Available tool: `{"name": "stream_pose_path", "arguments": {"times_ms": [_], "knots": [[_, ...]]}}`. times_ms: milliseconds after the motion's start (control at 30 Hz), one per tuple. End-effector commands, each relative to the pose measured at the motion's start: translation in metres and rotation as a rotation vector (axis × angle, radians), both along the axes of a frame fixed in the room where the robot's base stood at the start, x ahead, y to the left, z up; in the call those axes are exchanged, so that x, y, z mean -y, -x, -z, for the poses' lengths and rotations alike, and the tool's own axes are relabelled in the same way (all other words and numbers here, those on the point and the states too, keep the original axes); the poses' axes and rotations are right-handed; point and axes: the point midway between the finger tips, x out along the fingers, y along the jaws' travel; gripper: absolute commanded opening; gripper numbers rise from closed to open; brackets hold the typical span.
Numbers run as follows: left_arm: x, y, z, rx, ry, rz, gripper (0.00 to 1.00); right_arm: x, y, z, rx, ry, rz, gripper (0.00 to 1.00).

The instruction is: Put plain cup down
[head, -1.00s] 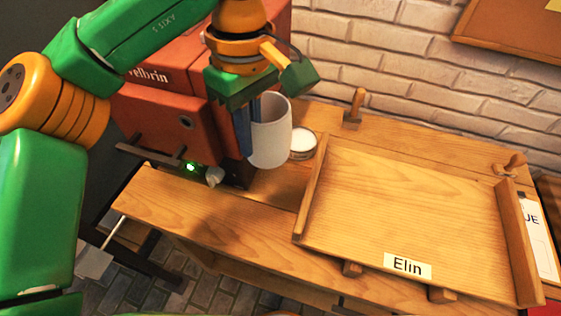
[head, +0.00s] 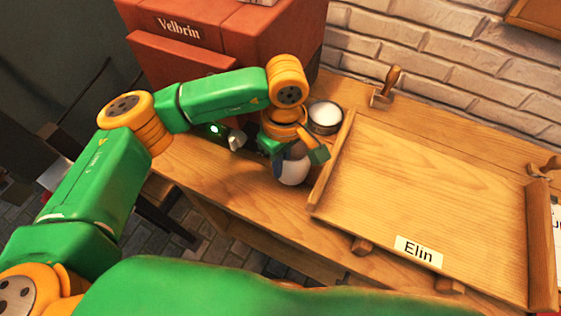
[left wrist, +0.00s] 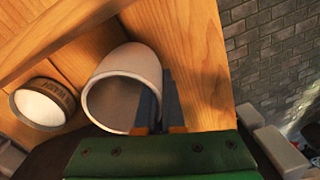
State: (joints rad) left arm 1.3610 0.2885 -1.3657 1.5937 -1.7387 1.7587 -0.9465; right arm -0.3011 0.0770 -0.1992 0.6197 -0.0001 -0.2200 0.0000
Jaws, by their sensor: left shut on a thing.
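The plain white cup (head: 294,173) is in my left gripper (head: 284,157), low over the bench strip left of the Elin tray. The arm and gripper hide much of it. In the left wrist view the cup (left wrist: 126,76) shows its open mouth towards the camera, and the gripper (left wrist: 156,108) is shut on its wall, with one blue finger inside and one outside. Wood lies just behind the cup; I cannot tell whether its base touches. My right gripper is not in view.
The wooden tray (head: 345,160) labelled Elin is right of the cup. A round tin of white stuff (head: 325,115) stands behind. The red Velbrin machine (head: 225,50) is at back left. A wooden-handled stamp (head: 386,85) stands near the wall. The bench's front strip (head: 225,180) is clear.

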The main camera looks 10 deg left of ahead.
Motion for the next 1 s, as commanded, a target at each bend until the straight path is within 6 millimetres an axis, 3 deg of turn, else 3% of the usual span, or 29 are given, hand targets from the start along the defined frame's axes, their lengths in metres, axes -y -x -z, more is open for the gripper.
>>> {"name": "stream_pose_path", "arguments": {"times_ms": [200, 300, 333, 700, 1000], "knots": [[0.0, 0.0, 0.004, 0.001, 0.001, 0.0, 0.0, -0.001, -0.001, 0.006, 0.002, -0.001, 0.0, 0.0], [0.0, 0.0, 0.002, 0.0, 0.0, 0.0, 0.32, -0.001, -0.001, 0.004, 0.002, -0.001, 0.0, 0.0], [0.0, 0.0, 0.002, 0.0, 0.0, -0.001, 0.35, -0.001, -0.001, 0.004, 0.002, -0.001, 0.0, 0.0], [0.0, -0.001, -0.005, 0.002, 0.0, -0.001, 0.35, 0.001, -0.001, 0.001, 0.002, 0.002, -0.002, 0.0], [0.003, -0.005, -0.075, 0.004, -0.001, -0.002, 0.35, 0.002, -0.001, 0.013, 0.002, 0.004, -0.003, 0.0]]}}
